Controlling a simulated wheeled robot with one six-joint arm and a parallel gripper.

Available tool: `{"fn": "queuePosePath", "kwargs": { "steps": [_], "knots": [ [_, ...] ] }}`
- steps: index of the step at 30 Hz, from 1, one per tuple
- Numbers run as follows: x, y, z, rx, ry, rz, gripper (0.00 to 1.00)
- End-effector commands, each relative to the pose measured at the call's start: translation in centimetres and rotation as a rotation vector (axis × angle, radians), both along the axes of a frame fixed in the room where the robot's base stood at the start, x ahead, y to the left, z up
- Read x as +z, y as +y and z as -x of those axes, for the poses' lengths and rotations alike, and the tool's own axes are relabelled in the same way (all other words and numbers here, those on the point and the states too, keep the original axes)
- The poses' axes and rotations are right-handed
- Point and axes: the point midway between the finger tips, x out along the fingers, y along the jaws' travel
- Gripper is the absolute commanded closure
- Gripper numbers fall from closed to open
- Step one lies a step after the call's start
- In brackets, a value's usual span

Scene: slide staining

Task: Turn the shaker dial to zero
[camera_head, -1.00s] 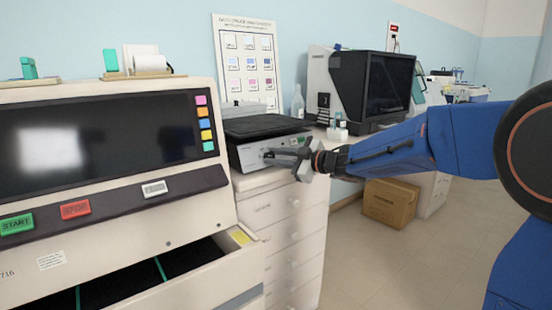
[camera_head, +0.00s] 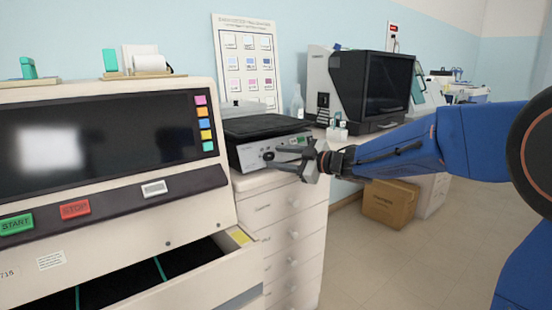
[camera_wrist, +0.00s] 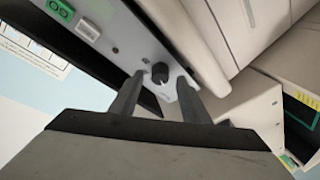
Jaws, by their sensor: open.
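The shaker (camera_head: 262,150) is a low grey box with a black platform on top, standing on a white drawer cabinet. Its dial (camera_head: 269,156) is a small round black knob at the left of the front panel. In the wrist view the dial (camera_wrist: 160,72) lies between and just ahead of the two fingertips, with a light mark on its face. My gripper (camera_head: 277,158) is open in front of the panel, and it also shows in the wrist view (camera_wrist: 160,82). The fingers stand either side of the dial, apparently not touching it. The dial's scale is too small to read.
A large white stainer (camera_head: 190,237) with START and STOP buttons and an open drawer stands close at the left. The drawer cabinet (camera_head: 290,230) is below the shaker. A dark-screened machine (camera_head: 385,85) stands behind at the right. A cardboard box (camera_head: 390,203) is on the floor.

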Motion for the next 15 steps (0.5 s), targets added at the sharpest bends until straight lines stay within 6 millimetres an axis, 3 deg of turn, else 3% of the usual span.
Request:
{"fn": "queuePosePath", "kwargs": {
  "steps": [15],
  "knots": [
    [1.2, -8.0, 6.1, -0.002, -0.001, 0.0, 0.58]
  ]
}}
